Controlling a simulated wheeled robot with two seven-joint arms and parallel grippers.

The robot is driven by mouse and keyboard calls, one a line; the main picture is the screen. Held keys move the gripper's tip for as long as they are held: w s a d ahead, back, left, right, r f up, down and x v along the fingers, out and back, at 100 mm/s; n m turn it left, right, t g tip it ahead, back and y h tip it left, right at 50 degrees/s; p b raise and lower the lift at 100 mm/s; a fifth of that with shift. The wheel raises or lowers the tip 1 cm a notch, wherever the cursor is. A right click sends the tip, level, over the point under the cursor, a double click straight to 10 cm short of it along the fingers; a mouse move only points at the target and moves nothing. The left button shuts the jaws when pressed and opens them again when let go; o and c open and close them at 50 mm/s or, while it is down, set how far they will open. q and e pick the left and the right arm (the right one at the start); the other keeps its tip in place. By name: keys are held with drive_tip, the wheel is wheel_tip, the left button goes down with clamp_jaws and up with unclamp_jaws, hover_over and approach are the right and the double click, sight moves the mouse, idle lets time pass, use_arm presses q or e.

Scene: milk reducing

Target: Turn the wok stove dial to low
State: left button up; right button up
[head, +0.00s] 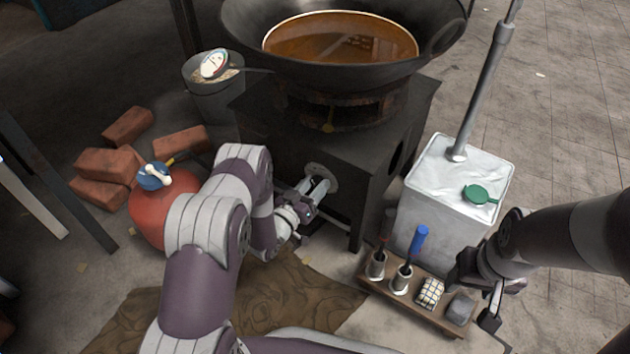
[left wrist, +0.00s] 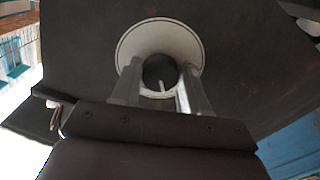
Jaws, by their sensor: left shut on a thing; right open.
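The wok stove (head: 335,135) is a dark metal block with a large wok (head: 345,40) on top, holding brown liquid. Its dial (head: 320,178) is on the stove's front face. In the left wrist view the dial (left wrist: 160,40) is a pale round plate with a dark knob (left wrist: 160,72) in its middle. My left gripper (head: 322,188) is at the dial, its two fingers on either side of the knob, shut on it. The dial's marks are too small to read. My right gripper (head: 490,285) is open, low at the right beside the wooden tool rack, apart from the stove.
The wooden rack (head: 410,298) holds brushes in metal cups, a checked block and a grey block. A silver canister (head: 440,185) with a green cap stands behind it. A red gas cylinder (head: 150,212), bricks (head: 105,165) and a bucket (head: 215,98) are at left.

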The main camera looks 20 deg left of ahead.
use_arm(q)
drive_tip(key=o, duration=1.1)
drive_tip(key=shift+d, duration=0.1)
drive_tip(key=shift+c, duration=0.2)
drive_tip(key=shift+s, duration=0.15)
drive_tip(key=p+v, duration=0.6)
drive_tip(key=v, duration=0.6)
drive_tip(key=shift+s, duration=0.25)
drive_tip(key=shift+r, duration=0.1)
